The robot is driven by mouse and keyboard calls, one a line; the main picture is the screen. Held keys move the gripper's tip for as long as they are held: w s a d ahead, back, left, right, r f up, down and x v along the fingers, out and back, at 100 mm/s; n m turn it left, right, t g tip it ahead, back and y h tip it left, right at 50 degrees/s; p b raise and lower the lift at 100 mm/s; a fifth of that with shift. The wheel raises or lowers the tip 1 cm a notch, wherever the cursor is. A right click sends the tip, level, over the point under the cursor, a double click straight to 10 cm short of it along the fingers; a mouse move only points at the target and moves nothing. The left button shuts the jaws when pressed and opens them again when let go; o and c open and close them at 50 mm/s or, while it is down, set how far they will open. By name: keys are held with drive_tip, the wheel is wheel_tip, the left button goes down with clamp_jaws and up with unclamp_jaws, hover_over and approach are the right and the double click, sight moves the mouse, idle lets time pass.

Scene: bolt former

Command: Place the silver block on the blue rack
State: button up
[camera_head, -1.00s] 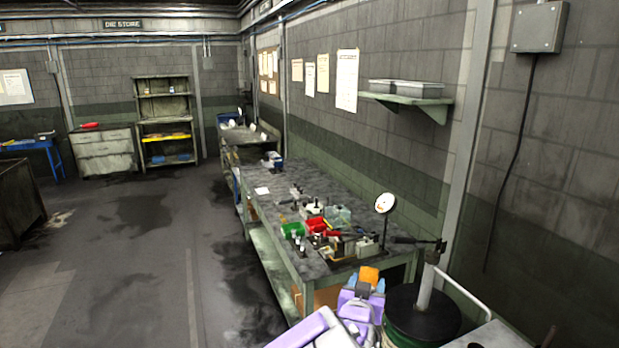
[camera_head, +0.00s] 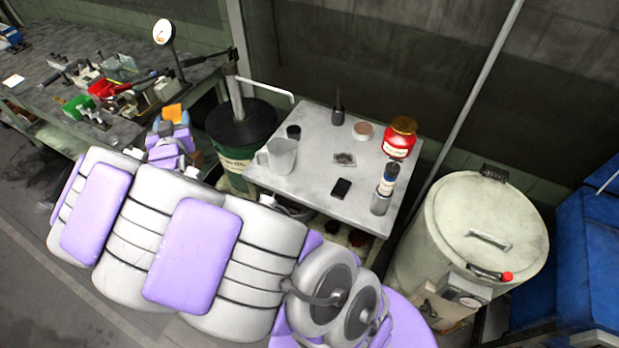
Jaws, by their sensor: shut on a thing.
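My gripper (camera_head: 173,128), with blue fingers, is in front of the workbench's near end at the left. An orange piece (camera_head: 172,113) shows between its fingers, and the gripper looks shut on it. The fingertips are small in view, so the exact grip is hard to make out. I cannot pick out the silver block for sure. No blue rack can be made out for sure; a large blue unit (camera_head: 580,250) stands at the right edge, partly cut off.
The workbench (camera_head: 50,90) is crowded with tools, a green bin and a red bin. A dark drum (camera_head: 240,122) stands beside a small grey table (camera_head: 310,185) with a mug, red jar and bottles. A cream barrel (camera_head: 485,235) stands right of it.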

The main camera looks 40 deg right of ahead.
drive_tip(key=s+d+f+m+g+h, duration=0.2)
drive_tip(key=d+f+m+g+h, duration=0.15)
drive_tip(key=f, duration=0.45)
drive_tip(key=s+d+f+m+g+h, duration=0.2)
drive_tip(key=s+d+f+m+g, duration=0.15)
drive_tip(key=f, duration=0.55)
drive_tip(key=s+d+f+m+g+h, duration=0.2)
drive_tip(key=d+f+h, duration=0.15)
drive_tip(key=f, duration=0.45)
drive_tip(key=s+d+f+m+g+p, duration=0.1)
drive_tip(key=s+d+f+m+g, duration=0.3)
drive_tip(key=s, duration=0.6)
wheel_tip(320, 180, down, 3)
drive_tip(key=shift+s+d+r+g+h, duration=0.15)
drive_tip(key=shift+d+g+h, duration=0.3)
drive_tip(key=shift+g, duration=0.45)
drive_tip(key=b, duration=0.2)
hover_over(308, 184)
drive_tip(key=shift+a+f, duration=0.3)
drive_tip(key=shift+f, duration=0.45)
drive_tip(key=shift+d+f, duration=0.15)
drive_tip(key=shift+f, duration=0.4)
drive_tip(key=shift+d+f, duration=0.15)
drive_tip(key=shift+f, duration=0.85)
drive_tip(key=shift+f, duration=0.1)
